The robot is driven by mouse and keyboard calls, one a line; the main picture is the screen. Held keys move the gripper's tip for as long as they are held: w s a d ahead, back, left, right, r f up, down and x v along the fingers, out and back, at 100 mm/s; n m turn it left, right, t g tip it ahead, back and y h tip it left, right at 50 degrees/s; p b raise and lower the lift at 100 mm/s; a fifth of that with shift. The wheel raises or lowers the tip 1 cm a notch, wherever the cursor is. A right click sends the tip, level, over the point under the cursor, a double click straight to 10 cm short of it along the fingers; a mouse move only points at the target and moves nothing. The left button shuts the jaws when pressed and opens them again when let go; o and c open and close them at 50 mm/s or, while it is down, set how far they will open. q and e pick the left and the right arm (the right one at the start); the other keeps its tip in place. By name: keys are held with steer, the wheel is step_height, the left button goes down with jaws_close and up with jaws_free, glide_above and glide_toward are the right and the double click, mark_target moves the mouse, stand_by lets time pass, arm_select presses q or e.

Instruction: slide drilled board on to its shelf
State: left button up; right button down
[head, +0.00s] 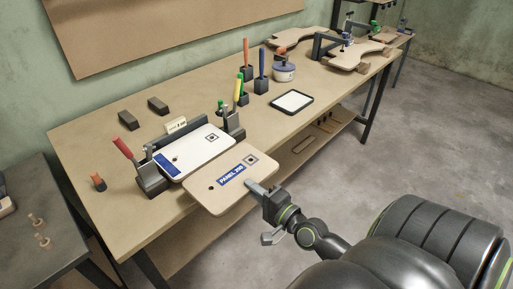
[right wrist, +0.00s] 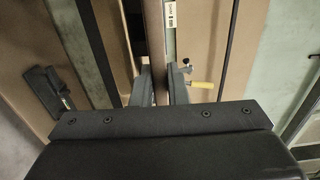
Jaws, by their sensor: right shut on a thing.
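A tan board marked PANEL JIG (head: 218,196) has a dark hole near its left end and a square code. It sticks out over the bench's front edge. My right gripper (head: 256,189) is shut on its front right edge. In the right wrist view the fingers (right wrist: 157,85) close on a board (right wrist: 153,35) seen edge-on. Just behind the tan board, a white board with a blue label (head: 190,155) lies in the fixture. A shelf (head: 318,138) runs under the bench; I cannot tell which shelf is the board's own. My left gripper is not in view.
Grey blocks (head: 151,181) with a red-handled clamp (head: 122,148) flank the white board. Pens in holders (head: 261,85), a round tub (head: 284,71), a black-framed tray (head: 291,102) and curved boards (head: 350,57) occupy the bench to the right.

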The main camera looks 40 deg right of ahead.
mark_target(233, 174)
steer(key=shift+w+a+p, duration=0.2)
steer(key=shift+w+p, duration=0.25)
steer(key=shift+w, duration=1.9)
steer(key=shift+w, duration=0.15)
steer(key=shift+w+a, duration=0.15)
steer(key=shift+w, duration=1.25)
steer(key=shift+w+a, duration=0.1)
steer(key=shift+w, duration=1.7)
steer(key=shift+w+a, duration=0.15)
steer(key=shift+w, duration=1.65)
steer(key=shift+f, duration=0.3)
